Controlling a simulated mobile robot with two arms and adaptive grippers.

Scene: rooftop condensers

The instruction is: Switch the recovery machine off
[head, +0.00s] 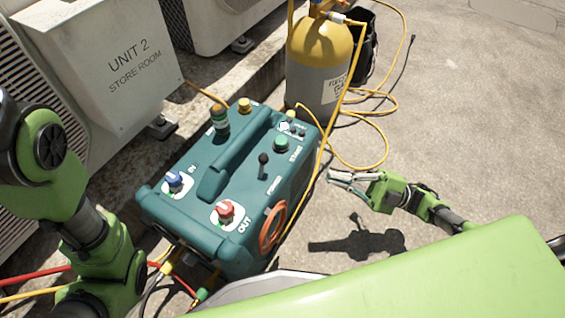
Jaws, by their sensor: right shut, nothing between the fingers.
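The recovery machine (225,190) is a teal box with a carrying handle, standing on the rooftop left of centre. Its black power lever (263,161) stands up from the top, beside the word POWER. A green START button (281,144) is just behind it. A blue IN knob (174,179) and a red OUT knob (225,209) are at the near end. My right gripper (332,177) is shut and empty, in the air to the right of the machine and apart from the lever. My left arm shows at the left, but its gripper is out of view.
A yellow-topped grey cylinder (318,65) stands behind the machine. Yellow hoses (362,168) loop over the ground and along the machine's right side. The Unit 2 condenser (120,65) is at the upper left. Open concrete lies to the right.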

